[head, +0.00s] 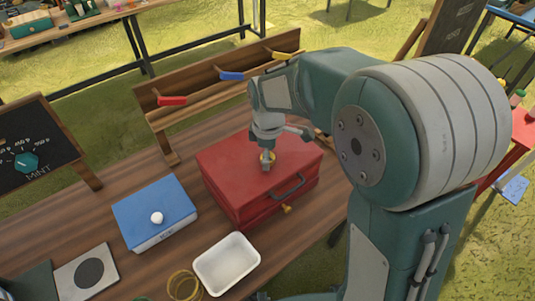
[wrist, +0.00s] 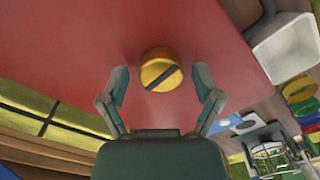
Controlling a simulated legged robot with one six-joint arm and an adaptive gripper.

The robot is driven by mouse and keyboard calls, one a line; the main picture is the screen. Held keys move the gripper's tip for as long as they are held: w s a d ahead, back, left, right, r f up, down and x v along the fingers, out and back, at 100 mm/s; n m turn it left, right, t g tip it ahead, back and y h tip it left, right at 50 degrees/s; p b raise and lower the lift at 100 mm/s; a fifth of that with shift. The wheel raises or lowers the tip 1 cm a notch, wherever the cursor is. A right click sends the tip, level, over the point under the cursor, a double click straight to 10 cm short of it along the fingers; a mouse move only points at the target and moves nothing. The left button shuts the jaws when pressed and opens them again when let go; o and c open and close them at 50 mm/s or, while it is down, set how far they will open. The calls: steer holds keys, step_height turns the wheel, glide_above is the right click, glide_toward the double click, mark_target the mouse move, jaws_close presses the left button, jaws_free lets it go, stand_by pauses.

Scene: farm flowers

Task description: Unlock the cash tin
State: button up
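The red cash tin (head: 225,165) sits closed on the wooden table, with a dark handle (head: 288,187) and a small yellow piece (head: 287,208) on its front side. A round yellow knob (wrist: 160,70) with a dark slanted slot is on the tin's red top (wrist: 225,35) in the wrist view. My gripper (wrist: 161,84) is open, with one finger on each side of the knob and visible gaps between. In the head view my gripper (head: 267,158) is over the tin's lid and partly hides the knob.
A blue box (head: 140,205) with a white ball on it stands left of the tin. A white tray (head: 226,263) is in front. A wooden rack (head: 190,95) with red, blue and yellow pieces stands behind. A small chalkboard (head: 35,145) is at the left.

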steer(key=c, duration=0.7)
steer(key=shift+o, duration=0.2)
steer(key=shift+m, duration=0.3)
steer(key=m, duration=0.3)
steer(key=shift+m, duration=0.3)
steer(key=m, duration=0.4)
steer(key=shift+m, duration=0.3)
steer(key=m, duration=0.4)
steer(key=shift+m, duration=2.5)
